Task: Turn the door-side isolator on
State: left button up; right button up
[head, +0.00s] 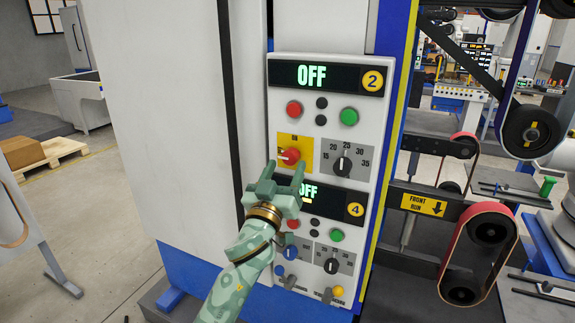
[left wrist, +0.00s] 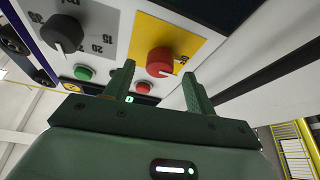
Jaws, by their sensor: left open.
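A red rotary isolator knob (head: 291,157) sits on a yellow plate on the white control panel (head: 390,110), with a white mark toward its left side. The display (head: 328,77) above, numbered 2, reads OFF. My left gripper (head: 284,169) is open, its two fingers pointing up at the knob from just below. In the left wrist view, the red knob (left wrist: 160,62) shows beyond and between the open fingertips (left wrist: 158,80). I see no clear contact with the knob. My right gripper is not in view.
A red button (head: 294,109), a green button (head: 349,117) and a black dial (head: 342,166) are near the knob. A second display (head: 355,209), numbered 4, reads OFF, partly hidden by my gripper. Lower are a blue knob (head: 291,253) and another dial. Belt machinery (head: 485,235) stands right.

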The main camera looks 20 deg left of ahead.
pick_arm(q)
jog(key=shift+x, duration=1.15)
jog(key=shift+c, duration=0.4)
jog(key=c, duration=0.9)
